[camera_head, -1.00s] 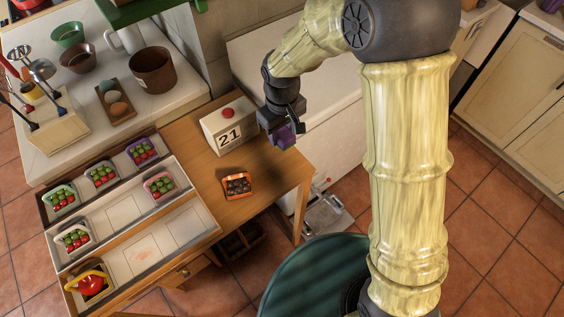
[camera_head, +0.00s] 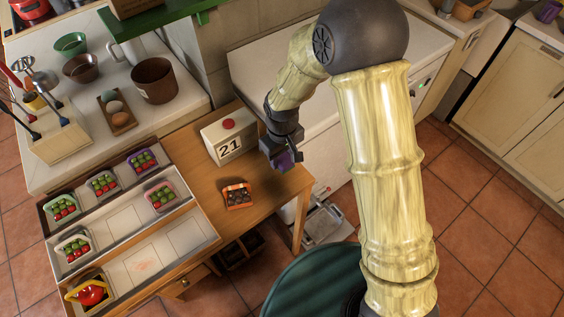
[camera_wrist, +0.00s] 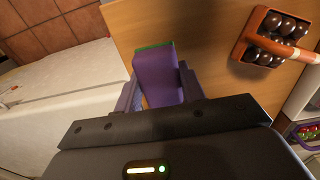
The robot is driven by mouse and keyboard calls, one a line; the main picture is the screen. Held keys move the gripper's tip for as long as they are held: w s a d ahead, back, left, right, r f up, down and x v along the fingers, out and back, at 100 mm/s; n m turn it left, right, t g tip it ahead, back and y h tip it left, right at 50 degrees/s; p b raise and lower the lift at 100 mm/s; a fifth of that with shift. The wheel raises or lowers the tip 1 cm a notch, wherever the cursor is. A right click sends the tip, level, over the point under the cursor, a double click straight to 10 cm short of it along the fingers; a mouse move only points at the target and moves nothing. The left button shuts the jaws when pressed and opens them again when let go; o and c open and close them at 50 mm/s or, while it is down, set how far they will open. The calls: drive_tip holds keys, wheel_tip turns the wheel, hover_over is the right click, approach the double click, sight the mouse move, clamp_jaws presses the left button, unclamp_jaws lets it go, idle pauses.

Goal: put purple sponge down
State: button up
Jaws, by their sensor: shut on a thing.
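The purple sponge (camera_wrist: 158,75) is between the two fingers of my gripper (camera_wrist: 160,92) in the wrist view; a thin green layer shows along its far edge. In the head view my gripper (camera_head: 283,157) is above the right part of the wooden table (camera_head: 276,188), to the right of the white box marked 21. The sponge (camera_head: 285,160) shows there as a small purple patch, partly hidden by the fingers. I cannot tell whether it touches the table.
The white box with a red button (camera_head: 224,141) stands just left of my gripper. An orange basket of dark balls (camera_head: 237,195) is nearer the front. A divided tray (camera_head: 125,262) with several small fruit baskets fills the left. Bare wood lies around the orange basket.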

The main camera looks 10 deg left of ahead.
sight(282, 164)
drive_tip(key=shift+f, duration=1.75)
drive_tip(key=shift+f, duration=0.2)
drive_tip(key=o, duration=1)
drive_tip(key=shift+o, duration=0.2)
drive_tip(key=shift+r, duration=0.1)
wheel_tip(282, 164, up, 12)
drive_tip(key=shift+r+b, duration=0.15)
drive_tip(key=shift+b, duration=0.3)
